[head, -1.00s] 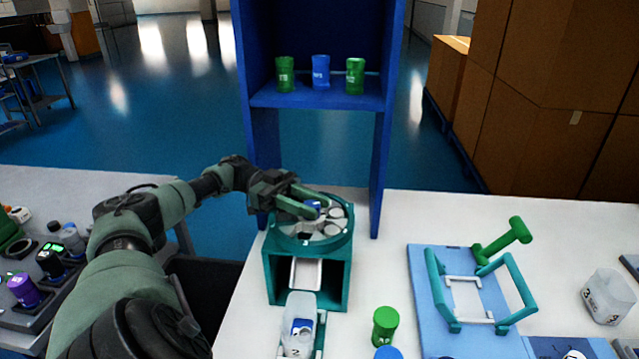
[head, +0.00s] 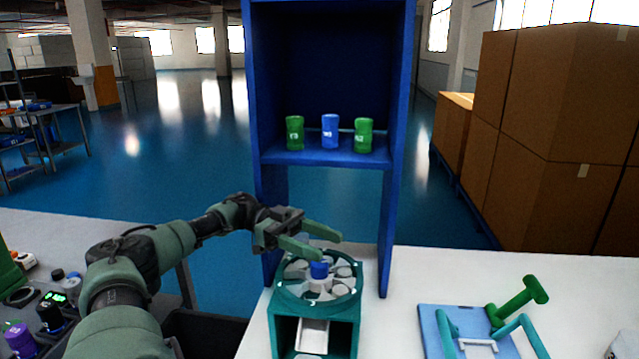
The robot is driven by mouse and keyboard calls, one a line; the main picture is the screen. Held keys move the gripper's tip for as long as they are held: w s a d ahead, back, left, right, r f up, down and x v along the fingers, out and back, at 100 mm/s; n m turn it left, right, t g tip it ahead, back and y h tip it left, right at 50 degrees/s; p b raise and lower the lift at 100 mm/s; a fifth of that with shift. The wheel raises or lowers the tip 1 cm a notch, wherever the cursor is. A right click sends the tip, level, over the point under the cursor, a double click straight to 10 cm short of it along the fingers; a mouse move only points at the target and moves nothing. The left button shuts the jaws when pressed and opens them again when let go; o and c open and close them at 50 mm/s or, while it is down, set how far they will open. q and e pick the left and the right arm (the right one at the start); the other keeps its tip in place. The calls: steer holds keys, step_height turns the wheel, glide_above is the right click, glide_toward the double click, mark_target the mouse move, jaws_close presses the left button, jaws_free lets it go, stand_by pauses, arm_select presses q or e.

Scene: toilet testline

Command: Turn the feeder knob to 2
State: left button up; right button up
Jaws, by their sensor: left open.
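The feeder (head: 318,305) is a teal box with a round slotted dial on top, standing on the white table. Its blue knob (head: 319,269) sits at the dial's centre on a pale hub. Digits on the dial are too small to read. My left gripper (head: 330,242) is open and empty, just above and behind the knob, its green fingers apart and pointing right. It does not appear to touch the knob. My right gripper is not in view.
A blue shelf frame (head: 264,215) rises behind the feeder, holding green and blue cups (head: 330,132). A light-blue board (head: 432,330) with teal handles and a green hammer-like piece (head: 520,300) lies to the right. White table (head: 420,272) between is clear.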

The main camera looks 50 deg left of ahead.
arm_select(q)
step_height(320, 180, up, 15)
stand_by(0.3)
